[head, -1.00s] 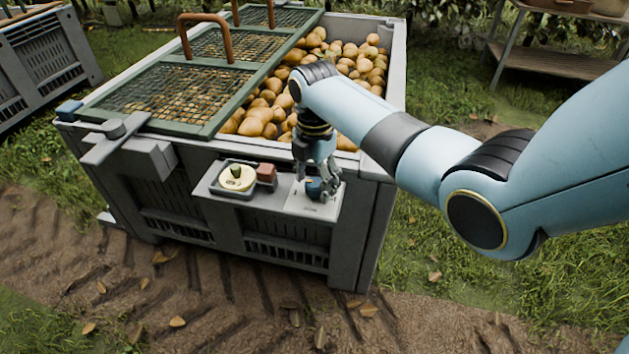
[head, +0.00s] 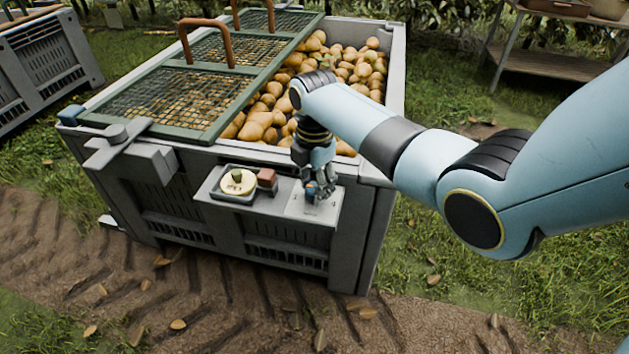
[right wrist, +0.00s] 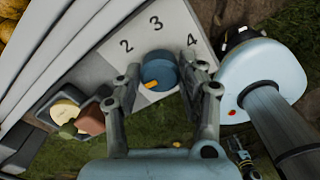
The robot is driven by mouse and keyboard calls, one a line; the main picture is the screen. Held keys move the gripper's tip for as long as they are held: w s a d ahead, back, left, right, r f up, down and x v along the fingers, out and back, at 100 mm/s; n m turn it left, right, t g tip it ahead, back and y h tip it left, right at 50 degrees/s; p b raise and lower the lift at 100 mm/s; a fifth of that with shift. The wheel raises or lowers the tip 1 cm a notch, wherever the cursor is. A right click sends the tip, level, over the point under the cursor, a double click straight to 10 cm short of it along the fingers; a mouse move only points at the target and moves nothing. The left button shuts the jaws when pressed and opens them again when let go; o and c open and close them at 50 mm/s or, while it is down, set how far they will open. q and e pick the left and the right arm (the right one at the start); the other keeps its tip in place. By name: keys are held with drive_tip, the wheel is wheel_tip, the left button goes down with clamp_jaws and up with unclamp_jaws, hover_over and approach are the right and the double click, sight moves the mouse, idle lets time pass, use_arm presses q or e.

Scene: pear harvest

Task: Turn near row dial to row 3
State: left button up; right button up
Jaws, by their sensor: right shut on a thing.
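The near row dial (right wrist: 158,70) is a round blue knob with an orange mark on its rim, on a pale plate (right wrist: 118,62) printed with 2, 3 and 4. In the right wrist view the orange mark is on the side away from the 3; the 1 does not show. My right gripper (right wrist: 156,82) is shut on the dial, one finger at each side. In the head view my right gripper (head: 318,188) covers most of the dial. A small dark gripper-like part, apparently my left gripper (right wrist: 240,156), shows at the lower right of the right wrist view, its jaws unclear.
Left of the plate, a tray (head: 215,196) holds a cut pear piece (head: 238,182) and a reddish-brown block (head: 267,178). Behind is a grey bin (head: 398,80) of pears, partly covered by green mesh lids (head: 160,100) with brown handles. Grass lies to the right.

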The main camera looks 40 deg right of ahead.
drive_tip(key=m+p, duration=0.3)
drive_tip(key=m, duration=0.1)
drive_tip(key=shift+r, duration=0.15)
drive_tip(key=m+p, duration=0.3)
drive_tip(key=m, duration=0.2)
drive_tip(key=shift+s+m, duration=0.1)
drive_tip(key=shift+m, duration=0.3)
drive_tip(key=m+p, duration=0.1)
drive_tip(key=m, duration=0.2)
drive_tip(key=shift+m, duration=0.3)
drive_tip(key=m, duration=0.2)
drive_tip(key=shift+m+p, duration=0.4)
use_arm(q)
wheel_tip(320, 180, up, 9)
drive_tip(key=w, duration=0.2)
drive_tip(key=shift+w+p, duration=0.2)
drive_tip(key=shift+p, duration=0.25)
use_arm(e)
drive_tip(key=m, duration=0.6)
drive_tip(key=shift+f, duration=0.2)
use_arm(q)
drive_tip(key=shift+r, duration=0.1)
use_arm(e)
drive_tip(key=shift+m, duration=0.4)
drive_tip(key=o, duration=1.2)
